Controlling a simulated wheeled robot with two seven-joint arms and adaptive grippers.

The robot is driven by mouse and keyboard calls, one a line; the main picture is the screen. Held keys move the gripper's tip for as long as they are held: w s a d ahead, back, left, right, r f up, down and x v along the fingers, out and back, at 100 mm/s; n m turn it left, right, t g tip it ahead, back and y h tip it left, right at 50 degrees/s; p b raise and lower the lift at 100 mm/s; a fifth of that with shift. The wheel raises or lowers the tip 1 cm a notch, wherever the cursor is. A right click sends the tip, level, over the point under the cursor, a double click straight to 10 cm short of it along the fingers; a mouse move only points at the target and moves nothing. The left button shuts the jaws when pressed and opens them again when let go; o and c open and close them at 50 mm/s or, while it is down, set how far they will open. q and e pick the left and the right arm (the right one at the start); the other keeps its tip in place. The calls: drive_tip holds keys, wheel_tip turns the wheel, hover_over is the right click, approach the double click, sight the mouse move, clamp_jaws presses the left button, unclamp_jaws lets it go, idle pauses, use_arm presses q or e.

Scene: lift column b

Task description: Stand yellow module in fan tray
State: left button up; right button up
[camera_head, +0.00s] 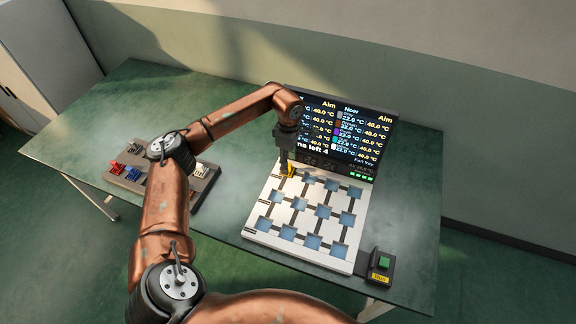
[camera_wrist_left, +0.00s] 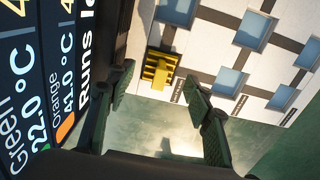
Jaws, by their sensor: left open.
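The yellow module (camera_head: 291,173) is at the far left corner of the white fan tray (camera_head: 262,222), among its blue square openings. In the left wrist view the ribbed yellow module (camera_wrist_left: 160,68) appears at a cell of the tray (camera_wrist_left: 195,60); whether it is fully seated I cannot tell. My left gripper (camera_head: 285,172) is right at the module, partly covering it in the head view. In the left wrist view its two fingers (camera_wrist_left: 165,98) are apart, with nothing between them, and the module shows beyond the tips. My right gripper is not seen.
A display panel (camera_head: 345,130) stands behind the tray, close to my left gripper. A dark rack (camera_head: 203,190) with red, blue and white modules is at the left, partly behind my arm. A green button box (camera_head: 382,267) is at the front right.

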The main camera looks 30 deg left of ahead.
use_arm(q)
wheel_tip(320, 180, up, 9)
drive_tip(key=p, duration=0.1)
drive_tip(key=shift+f, duration=0.15)
